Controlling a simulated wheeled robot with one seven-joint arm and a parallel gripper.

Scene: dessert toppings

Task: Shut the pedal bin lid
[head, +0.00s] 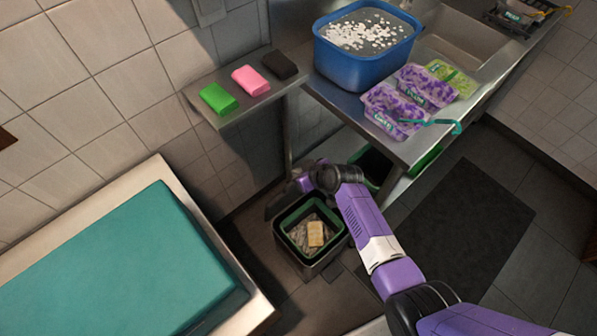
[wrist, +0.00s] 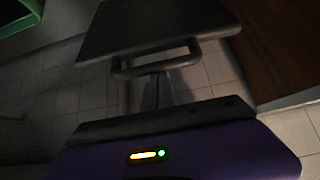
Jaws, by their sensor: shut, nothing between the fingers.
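The pedal bin (head: 326,264) stands on the floor in the head view, open at the top, with a green inner rim and a yellowish block and other waste inside. Its dark lid (head: 281,203) stands raised at the bin's back left side. My gripper (head: 302,183) is low behind the bin, by the lid, partly hidden by my wrist. In the wrist view a dark flat panel, seemingly the lid (wrist: 150,28), lies just beyond my shut, empty gripper (wrist: 157,88). A looped bar (wrist: 155,66) shows below the panel. I cannot tell whether the fingers touch anything.
A steel counter (head: 403,150) with a blue tub (head: 362,66) and purple bags (head: 392,108) is above right of my arm. A small shelf (head: 222,119) holds three coloured blocks. A teal-topped bench (head: 120,270) stands left. A dark mat (head: 465,225) lies on the floor at right.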

